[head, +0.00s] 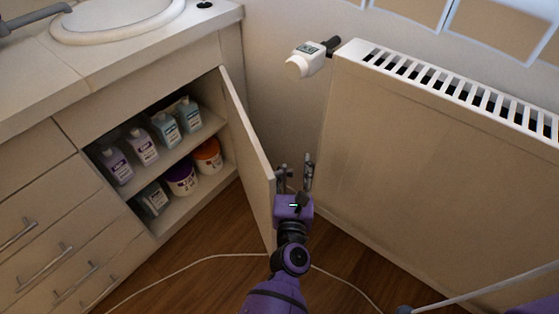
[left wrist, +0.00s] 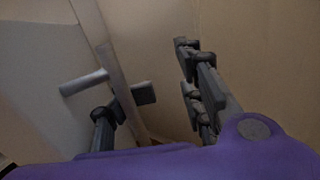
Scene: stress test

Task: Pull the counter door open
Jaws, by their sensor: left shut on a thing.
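The counter door (head: 250,140) stands open, swung out from the cabinet below the sink. My left gripper (head: 296,170) is at the door's outer side, near its free edge, in the gap before the radiator. In the left wrist view, a door edge (left wrist: 97,45) runs down beside one finger, and a short grey handle bar (left wrist: 82,82) shows left of it. The fingers of my left gripper (left wrist: 163,72) stand apart there. The gripper is shut on the door, though the exact contact is hard to see. My right gripper is not in view.
A white radiator (head: 400,150) with a valve (head: 306,58) stands close on the right. Bottles (head: 143,146) and tubs (head: 181,180) fill the cabinet shelves (head: 185,145). Drawers (head: 45,235) are at left. A thin cable (head: 200,261) crosses the wooden floor (head: 200,240).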

